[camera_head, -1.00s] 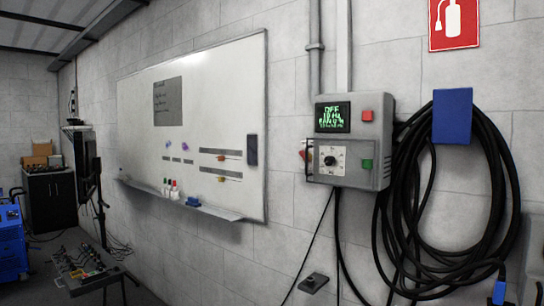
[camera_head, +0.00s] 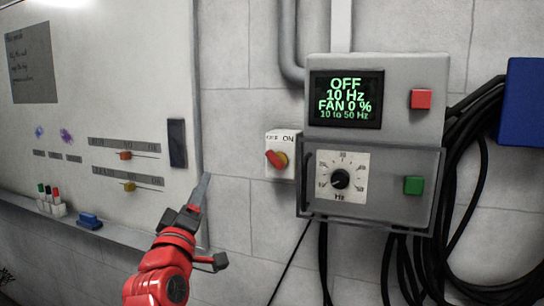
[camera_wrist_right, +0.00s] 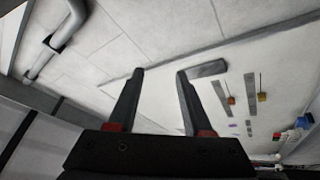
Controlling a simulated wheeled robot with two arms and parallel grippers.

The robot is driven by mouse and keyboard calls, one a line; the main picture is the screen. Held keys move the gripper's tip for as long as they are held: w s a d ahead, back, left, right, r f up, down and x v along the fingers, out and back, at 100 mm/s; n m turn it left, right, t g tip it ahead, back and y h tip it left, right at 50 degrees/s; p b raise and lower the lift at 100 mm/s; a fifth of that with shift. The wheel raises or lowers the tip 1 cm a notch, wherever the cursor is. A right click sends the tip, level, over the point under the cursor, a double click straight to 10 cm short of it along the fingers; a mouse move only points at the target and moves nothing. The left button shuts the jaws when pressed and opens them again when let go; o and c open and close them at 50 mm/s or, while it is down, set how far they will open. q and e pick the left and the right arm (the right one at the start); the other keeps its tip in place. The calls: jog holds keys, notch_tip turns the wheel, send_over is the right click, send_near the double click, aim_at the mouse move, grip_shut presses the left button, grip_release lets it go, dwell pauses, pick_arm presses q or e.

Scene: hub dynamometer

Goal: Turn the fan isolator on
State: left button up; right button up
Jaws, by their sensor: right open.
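The box sits at the left side of the grey control box (camera_head: 388,66), whose screen (camera_head: 346,99) reads OFF, 10 Hz, FAN 0 %. My right gripper (camera_head: 204,184) is lower left of the isolator, apart from it, in front of the whiteboard's right edge. In the right wrist view its two fingers (camera_wrist_right: 160,73) are open and empty; the isolator does not show there.
A Hz dial (camera_head: 340,179), a green button (camera_head: 413,185) and a red button (camera_head: 421,99) are right of the isolator. A guard bar (camera_head: 305,183) stands before the dial panel. The whiteboard (camera_head: 110,100) is at left. Black cables hang at right.

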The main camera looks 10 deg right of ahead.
jog(key=s+d+r+m+g+h, duration=0.3)
jog(key=m+g+p, duration=0.1)
jog(key=m+g, duration=0.2)
send_near(275, 162)
jog(key=p+x, duration=0.5)
jog(key=x, duration=0.3)
jog(key=shift+w, duration=0.15)
jog(key=shift+w+d+f, duration=0.1)
jog(key=shift+w+d, duration=0.1)
jog(key=shift+w, duration=0.1)
jog(key=shift+c, duration=0.3)
grip_shut()
